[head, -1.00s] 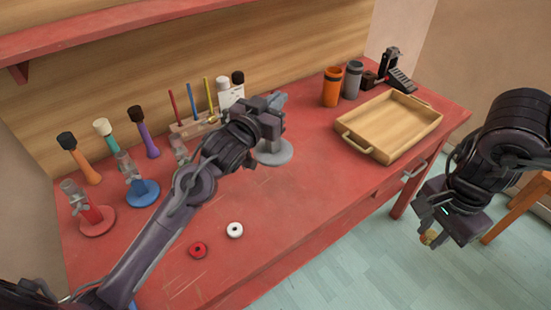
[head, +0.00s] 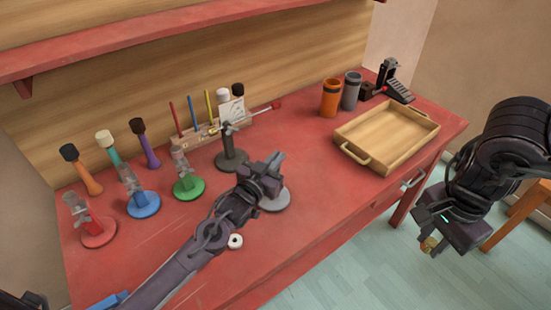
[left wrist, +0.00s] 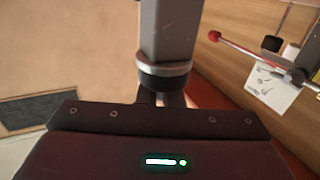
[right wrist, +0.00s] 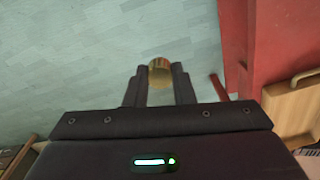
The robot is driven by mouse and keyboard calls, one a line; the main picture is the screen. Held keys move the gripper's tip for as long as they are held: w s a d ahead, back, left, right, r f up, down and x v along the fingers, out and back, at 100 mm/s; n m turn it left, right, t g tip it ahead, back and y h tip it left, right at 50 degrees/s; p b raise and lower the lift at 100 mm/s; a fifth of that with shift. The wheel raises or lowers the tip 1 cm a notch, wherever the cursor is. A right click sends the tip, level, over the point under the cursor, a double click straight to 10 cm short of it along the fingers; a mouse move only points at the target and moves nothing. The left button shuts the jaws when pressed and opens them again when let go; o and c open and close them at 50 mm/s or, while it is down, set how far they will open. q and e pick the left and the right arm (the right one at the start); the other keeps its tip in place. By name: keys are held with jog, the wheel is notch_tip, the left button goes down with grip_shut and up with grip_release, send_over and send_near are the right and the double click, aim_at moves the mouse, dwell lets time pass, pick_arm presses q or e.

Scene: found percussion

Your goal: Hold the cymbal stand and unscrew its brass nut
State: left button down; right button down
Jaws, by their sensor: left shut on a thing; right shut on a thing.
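The cymbal stand has a light grey round base (head: 276,200) that shows below my left gripper (head: 272,165) in the head view. My left gripper is shut on the stand's grey post, which hides most of the upright there. In the left wrist view the grey post (left wrist: 168,30), with a silver ring and black collar, stands between the fingers. I cannot tell whether the base touches the bench. My right gripper (head: 430,245) is out past the bench's front edge, over the floor. It is shut on the brass nut (right wrist: 160,69), which is apart from the stand.
Red (head: 98,233), blue (head: 144,205) and green (head: 188,188) stands are at the left. A dark grey stand (head: 232,160) with a red-tipped rod is behind my left gripper. A white ring (head: 235,241) lies near my left arm. A wooden tray (head: 395,132) is at the right.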

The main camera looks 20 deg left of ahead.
pick_arm(q)
jog(key=shift+f, duration=0.15)
jog(key=c, duration=1.6)
grip_release()
